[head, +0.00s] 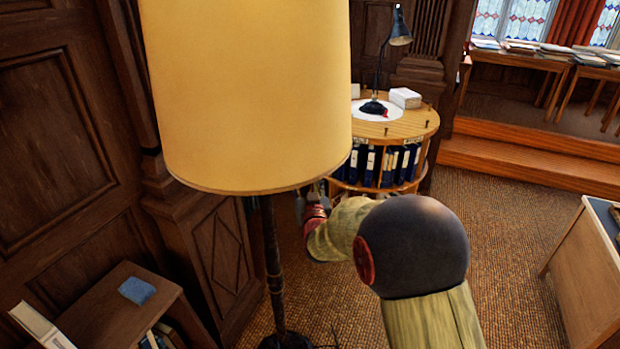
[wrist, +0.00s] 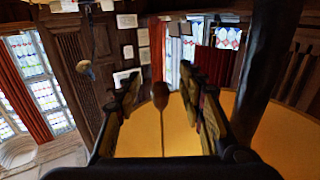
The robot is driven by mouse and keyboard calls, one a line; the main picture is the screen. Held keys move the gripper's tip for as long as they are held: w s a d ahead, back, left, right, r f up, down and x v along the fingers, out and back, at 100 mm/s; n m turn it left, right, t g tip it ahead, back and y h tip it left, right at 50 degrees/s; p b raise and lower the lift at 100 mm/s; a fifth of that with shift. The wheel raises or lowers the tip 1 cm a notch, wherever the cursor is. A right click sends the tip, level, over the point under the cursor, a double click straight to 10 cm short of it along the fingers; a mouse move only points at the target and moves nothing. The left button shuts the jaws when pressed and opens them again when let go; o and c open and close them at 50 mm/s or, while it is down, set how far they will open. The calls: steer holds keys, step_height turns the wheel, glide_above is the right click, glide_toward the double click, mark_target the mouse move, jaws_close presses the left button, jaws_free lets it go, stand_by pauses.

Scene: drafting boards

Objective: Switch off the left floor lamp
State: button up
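The floor lamp has a large, bright yellow shade (head: 250,90) on a dark pole (head: 272,260), close in front in the head view. In the wrist view the picture is upside down: the shade (wrist: 285,130) fills the bottom and the pole (wrist: 268,60) stands at right. A thin cord runs from the shade to a brown pull knob (wrist: 160,95). My gripper (head: 312,196) is just below the shade's lower right edge. In the wrist view my gripper (wrist: 161,78) is open, with the knob between its fingers, apparently touching neither. The knob cannot be made out in the head view.
A round wooden bookcase table (head: 425,122) with binders and a desk lamp (head: 398,28) stands behind my gripper. A low shelf (head: 110,300) with a blue item is at lower left. A wooden cabinet (head: 585,275) is at right. Carpet between is clear.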

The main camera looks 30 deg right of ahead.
steer(key=b+v, duration=0.1)
steer(key=v, duration=0.6)
steer(key=shift+s+a, duration=0.15)
steer(key=shift+s, duration=0.2)
stand_by(0.4)
